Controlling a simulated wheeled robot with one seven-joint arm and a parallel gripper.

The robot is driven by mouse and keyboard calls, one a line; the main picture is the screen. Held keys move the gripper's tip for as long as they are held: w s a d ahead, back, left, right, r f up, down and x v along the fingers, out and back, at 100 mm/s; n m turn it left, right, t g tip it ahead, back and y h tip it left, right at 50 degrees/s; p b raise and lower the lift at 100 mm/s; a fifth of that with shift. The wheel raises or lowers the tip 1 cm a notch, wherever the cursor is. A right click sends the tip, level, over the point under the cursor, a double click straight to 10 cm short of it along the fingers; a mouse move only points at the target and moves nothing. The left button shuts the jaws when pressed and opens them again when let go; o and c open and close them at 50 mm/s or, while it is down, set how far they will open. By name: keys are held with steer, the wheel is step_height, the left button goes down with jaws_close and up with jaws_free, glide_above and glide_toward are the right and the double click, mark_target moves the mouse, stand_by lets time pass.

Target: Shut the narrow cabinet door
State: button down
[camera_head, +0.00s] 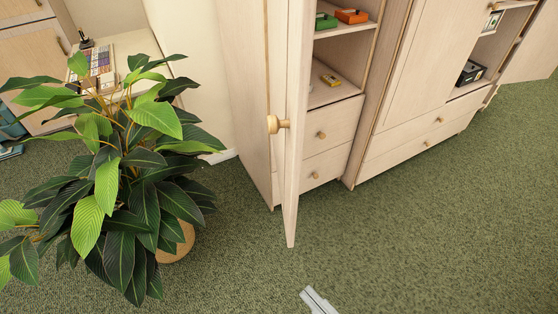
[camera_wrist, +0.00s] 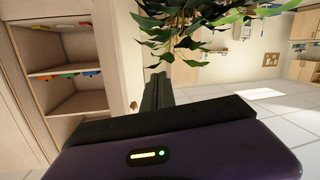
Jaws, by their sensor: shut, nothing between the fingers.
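The narrow cabinet door (camera_head: 294,130) stands wide open in the head view, seen almost edge-on and jutting out from the tall light-wood cabinet (camera_head: 247,100). A round wooden knob (camera_head: 273,124) is on its left face. In the wrist view the door (camera_wrist: 112,50) rises left of centre, with the knob (camera_wrist: 133,105) near the fingers. My gripper (camera_wrist: 158,76) shows dark fingers closed together with nothing between them. It is to the right of the door in that view; I see no clear contact. The fingers do not show in the head view.
A large leafy plant (camera_head: 130,180) in a round pot stands left of the door. The open shelves (camera_head: 340,65) hold small coloured items above two drawers (camera_head: 325,150). A wider cabinet (camera_head: 420,80) stands to the right. Green carpet (camera_head: 430,240) in front is clear.

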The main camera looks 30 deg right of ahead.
steer(key=w+a+r+n+h+b, duration=0.1)
steer(key=w+a+n, duration=0.35)
steer(key=w, duration=0.45)
steer(key=w+a+n+h+b, duration=0.1)
steer(key=w+a+n, duration=0.3)
steer(key=w+a, duration=0.3)
steer(key=w+d+r+m+g+h, duration=0.2)
steer(key=w+d+r+h, duration=0.1)
steer(key=d+r+h, duration=0.7)
steer(key=w+d+f+h+p, duration=0.1)
steer(key=w+d+f+p, duration=0.1)
steer(key=w+d, duration=0.4)
steer(key=shift+w+d+p, duration=0.15)
steer(key=shift+d+p, duration=0.5)
steer(key=shift+d, duration=0.45)
steer(key=shift+d, duration=0.1)
